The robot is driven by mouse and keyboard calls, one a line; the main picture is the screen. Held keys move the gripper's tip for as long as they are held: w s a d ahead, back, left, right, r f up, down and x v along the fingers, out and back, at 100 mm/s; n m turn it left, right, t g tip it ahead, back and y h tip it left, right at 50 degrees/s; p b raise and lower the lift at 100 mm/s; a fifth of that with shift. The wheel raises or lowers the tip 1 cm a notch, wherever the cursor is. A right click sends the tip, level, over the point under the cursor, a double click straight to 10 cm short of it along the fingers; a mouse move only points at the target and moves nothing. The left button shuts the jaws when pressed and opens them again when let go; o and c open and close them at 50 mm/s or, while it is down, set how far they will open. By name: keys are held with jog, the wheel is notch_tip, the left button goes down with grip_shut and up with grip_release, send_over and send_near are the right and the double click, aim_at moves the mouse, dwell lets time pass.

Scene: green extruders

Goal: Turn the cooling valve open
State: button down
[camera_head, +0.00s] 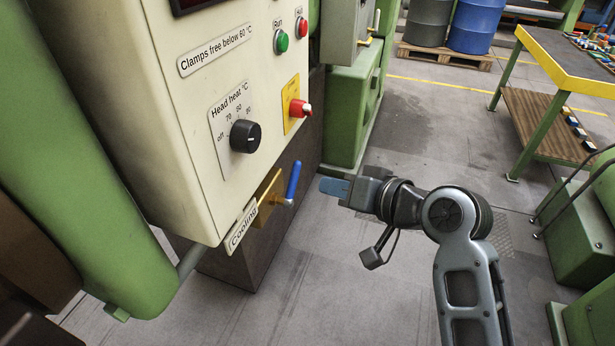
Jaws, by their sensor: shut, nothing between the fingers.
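The cooling valve's blue lever (293,181) stands nearly upright, tilted slightly right at its top, on a brass-coloured mount (268,197) at the lower right of the cream control panel. A white "Cooling" label (242,229) hangs beside it at the panel's bottom corner. My gripper (323,186) is to the right of the lever, its blue fingertips pointing left towards it. The fingers are together and empty. A small gap shows between the fingertips and the lever in this view; how far apart they are in depth I cannot tell.
The cream panel (190,160) carries a black head-heat knob (245,136), a red switch (300,108) on a yellow plate, a green Run button (281,41) and a red Hul-like labelled button (301,28). A green machine tube (90,150) runs at left. Open floor lies below my gripper.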

aim_at(297, 179)
jog(key=p+x, duration=0.1)
jog(key=x, duration=0.6)
jog(key=shift+w+a, duration=0.1)
jog(key=shift+a, duration=0.05)
